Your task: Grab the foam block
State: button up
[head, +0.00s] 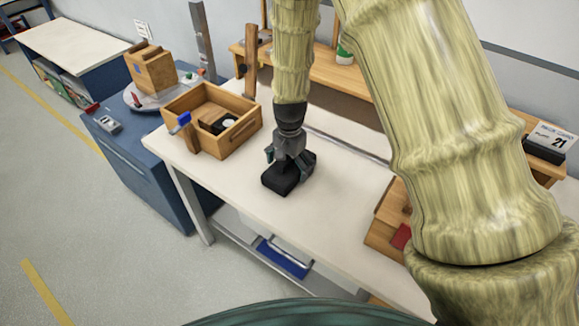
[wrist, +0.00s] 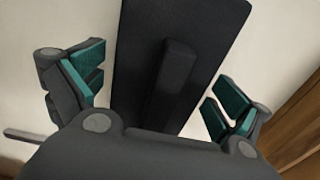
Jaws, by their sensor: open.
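The foam block appears to be the black block (head: 281,180) lying on the white table in the head view. It has a dark slab base with a narrower raised bar on top, seen in the wrist view (wrist: 181,62). My gripper (head: 287,163) is directly over it, pointing down. In the wrist view my gripper (wrist: 158,100) is open, with one teal-padded finger on each side of the raised bar. Light gaps show between the fingers and the block. The block's near end is hidden behind my gripper's body. I cannot tell the exact height of the fingertips above the table.
A wooden box (head: 245,131) with items inside stands left of my gripper on the white table (head: 335,213). Another wooden box (head: 383,236) is at the right, partly behind my arm. A wooden shelf (head: 318,66) runs along the back. The table front is clear.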

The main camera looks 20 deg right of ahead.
jog(key=shift+f, duration=0.2)
jog(key=c, duration=0.8)
jog(key=shift+r, duration=0.2)
